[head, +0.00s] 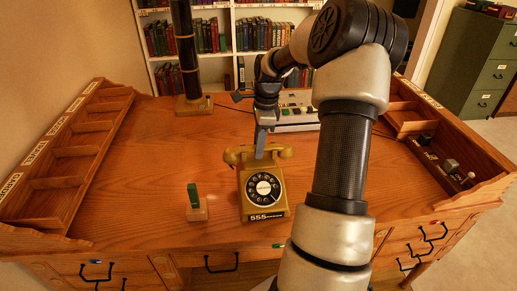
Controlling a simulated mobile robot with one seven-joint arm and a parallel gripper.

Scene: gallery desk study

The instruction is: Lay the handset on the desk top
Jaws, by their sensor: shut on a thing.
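A mustard-yellow rotary telephone (247,203) with a black dial stands near the front middle of the wooden desk top (130,165). Its yellow handset (284,152) lies crosswise at the top of the phone. My gripper (262,153) points down from above and is shut on the middle of the handset. The fingers hide part of the handset's grip. I cannot tell whether the handset rests in the cradle or is slightly above it.
A small block with a green upright piece (195,202) stands left of the phone. A dark column (186,60) and a switch panel (295,113) stand at the back. Compartment trays (75,150) line the sides. The desk's left middle is clear.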

